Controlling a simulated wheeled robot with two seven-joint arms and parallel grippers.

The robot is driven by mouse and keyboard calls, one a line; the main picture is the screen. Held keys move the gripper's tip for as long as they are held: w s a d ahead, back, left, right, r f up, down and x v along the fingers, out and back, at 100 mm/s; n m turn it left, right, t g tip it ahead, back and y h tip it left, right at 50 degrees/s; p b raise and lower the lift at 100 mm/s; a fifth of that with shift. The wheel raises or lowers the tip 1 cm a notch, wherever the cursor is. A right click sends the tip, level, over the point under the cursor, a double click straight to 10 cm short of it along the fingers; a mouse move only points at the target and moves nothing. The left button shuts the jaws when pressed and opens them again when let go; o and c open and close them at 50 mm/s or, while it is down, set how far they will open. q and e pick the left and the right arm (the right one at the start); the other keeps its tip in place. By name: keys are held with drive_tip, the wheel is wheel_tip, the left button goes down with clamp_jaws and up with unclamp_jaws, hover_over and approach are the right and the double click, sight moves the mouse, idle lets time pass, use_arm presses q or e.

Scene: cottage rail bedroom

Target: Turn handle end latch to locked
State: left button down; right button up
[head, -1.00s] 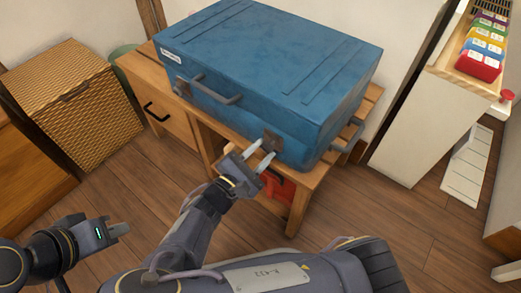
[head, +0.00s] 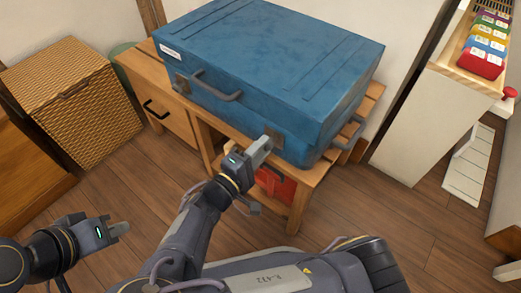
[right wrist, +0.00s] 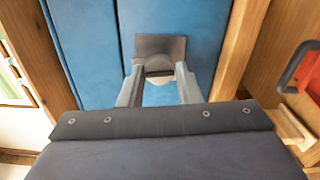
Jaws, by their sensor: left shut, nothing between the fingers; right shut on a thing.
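A blue case (head: 270,60) lies closed on a wooden desk. A metal latch (head: 277,134) sits low on its front face, near the right corner. In the right wrist view the latch shows as a square metal plate (right wrist: 160,44) with a round turning piece (right wrist: 158,67). My right gripper (head: 266,143) is at this latch. Its fingers (right wrist: 158,80) stand on either side of the turning piece and grip it, hiding part of it. A second latch (head: 181,82) is at the front's left end. My left gripper (head: 122,227) is shut and empty, low on the left, away from the case.
A grey carry handle (head: 216,88) juts from the case front, and another (head: 352,132) from its right side. Below are the desk (head: 306,184) and a red item (head: 273,183). A wicker hamper (head: 72,100) stands left. Floor in front is open.

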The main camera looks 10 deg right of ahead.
use_arm(q)
drive_tip(key=shift+f, duration=0.2)
use_arm(e)
drive_tip(key=shift+f+m, duration=0.1)
drive_tip(key=shift+m, duration=0.5)
drive_tip(key=o, duration=0.9)
drive_tip(key=shift+o, duration=0.2)
